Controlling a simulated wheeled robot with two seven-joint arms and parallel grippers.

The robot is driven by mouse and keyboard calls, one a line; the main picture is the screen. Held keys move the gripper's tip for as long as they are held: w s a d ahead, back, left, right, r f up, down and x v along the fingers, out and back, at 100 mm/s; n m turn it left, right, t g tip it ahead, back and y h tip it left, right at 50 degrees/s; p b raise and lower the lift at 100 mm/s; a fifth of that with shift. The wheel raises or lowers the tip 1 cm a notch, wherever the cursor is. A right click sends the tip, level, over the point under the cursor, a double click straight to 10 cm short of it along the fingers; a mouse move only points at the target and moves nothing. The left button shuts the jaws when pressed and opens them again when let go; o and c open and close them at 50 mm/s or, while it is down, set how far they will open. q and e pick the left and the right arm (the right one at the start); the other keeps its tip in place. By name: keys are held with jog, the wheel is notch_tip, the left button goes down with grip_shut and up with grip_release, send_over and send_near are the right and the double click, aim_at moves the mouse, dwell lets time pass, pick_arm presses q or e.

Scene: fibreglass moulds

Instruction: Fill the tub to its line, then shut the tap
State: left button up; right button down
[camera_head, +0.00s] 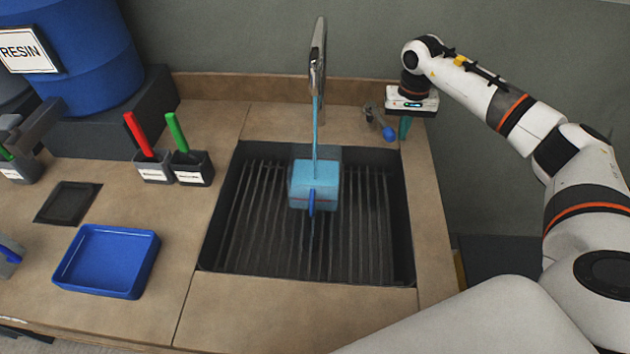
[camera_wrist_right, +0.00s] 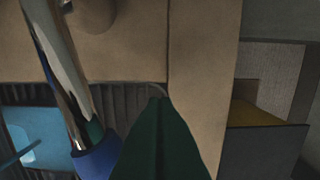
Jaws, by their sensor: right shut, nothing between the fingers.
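The clear tub (camera_head: 327,190) stands on the ribbed sink floor under the spout, holding blue water. A thin reddish line crosses its low front; I cannot tell exactly how the water surface sits against it. A blue stream (camera_head: 315,125) runs from the chrome tap (camera_head: 318,60) into the tub. The tap's lever with its blue knob (camera_head: 389,134) is at the sink's back right; the knob also shows in the right wrist view (camera_wrist_right: 97,160). My right gripper (camera_head: 404,128), green-fingered, is shut and empty just right of the knob. My left gripper is out of view.
A blue tray (camera_head: 108,290), a dark pad (camera_head: 68,203) and two small holders with a red handle (camera_head: 138,133) and a green handle (camera_head: 176,131) stand left of the sink. The blue resin drum (camera_head: 85,80) is at the back left.

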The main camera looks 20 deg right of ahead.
aim_at(388, 127)
jog(key=shift+w+a, duration=0.2)
jog(key=shift+a, duration=0.7)
jog(key=shift+w+a, duration=0.2)
jog(key=shift+a, duration=0.65)
jog(key=shift+w+a, duration=0.1)
jog(key=shift+a, duration=0.15)
notch_tip(388, 127, up, 8)
jog(key=d+p, duration=0.1)
jog(key=p, duration=0.4)
jog(key=shift+s+d, duration=0.4)
jog(key=shift+s, duration=0.05)
jog(key=shift+f, duration=0.1)
